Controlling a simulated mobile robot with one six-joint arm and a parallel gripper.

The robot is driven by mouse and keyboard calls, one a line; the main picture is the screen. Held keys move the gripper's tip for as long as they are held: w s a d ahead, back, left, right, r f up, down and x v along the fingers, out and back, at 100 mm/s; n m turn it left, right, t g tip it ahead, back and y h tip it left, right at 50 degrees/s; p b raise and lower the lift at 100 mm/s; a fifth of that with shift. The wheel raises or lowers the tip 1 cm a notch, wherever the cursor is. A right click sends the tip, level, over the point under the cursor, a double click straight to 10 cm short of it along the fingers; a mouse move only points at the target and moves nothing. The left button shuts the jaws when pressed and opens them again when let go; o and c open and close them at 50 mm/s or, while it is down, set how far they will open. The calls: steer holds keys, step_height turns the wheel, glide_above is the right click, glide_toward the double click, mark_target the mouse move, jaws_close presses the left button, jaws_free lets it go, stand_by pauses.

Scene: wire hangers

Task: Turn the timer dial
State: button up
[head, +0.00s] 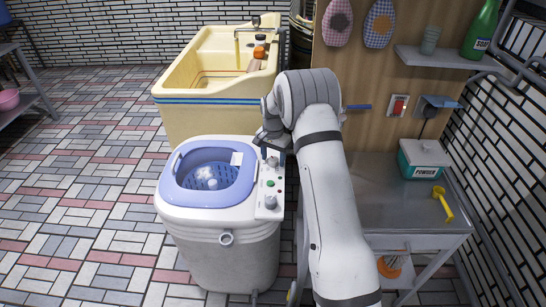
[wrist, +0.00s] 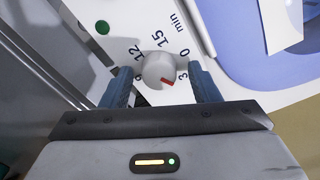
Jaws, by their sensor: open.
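The timer dial (wrist: 158,67) is a round grey knob with a red mark, on a white panel printed with minute numbers. The red mark points to the lower right in the wrist view, just past the 3. My gripper (wrist: 161,75) is open, with one blue finger on each side of the dial. Small gaps seem to show between fingers and knob; I cannot tell whether either touches. In the head view the dial (head: 272,161) is at the panel's far end, just below my gripper (head: 268,140). The lower numbers are partly hidden by my gripper.
The panel (head: 258,204) sits on the right side of a white washer with a blue-rimmed tub (head: 187,189). A green button (head: 268,183) and another knob (head: 271,201) are nearer on it. A yellow sink (head: 178,112) stands behind; a metal table (head: 385,205) is at right.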

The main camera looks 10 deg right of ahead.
mark_target(273, 159)
steer(key=shift+r, duration=3.9)
steer(key=shift+p, duration=0.3)
steer(key=s+r+n+t+p, duration=0.1)
steer(key=s+r+n+p, duration=0.35)
steer(key=s+r, duration=1.45)
steer(key=s+r+n+p, duration=0.1)
steer(key=s+r+p, duration=0.1)
steer(key=s, duration=0.8)
steer(key=s+r+n+t+p, duration=0.1)
steer(key=s+r+n+p, duration=0.1)
steer(key=s, duration=0.8)
steer(key=shift+s+a+r+t, duration=0.15)
steer(key=shift+s+r+t, duration=0.05)
steer(key=shift+r+t, duration=0.1)
steer(key=shift+n, duration=0.25)
steer(key=shift+c, duration=0.3)
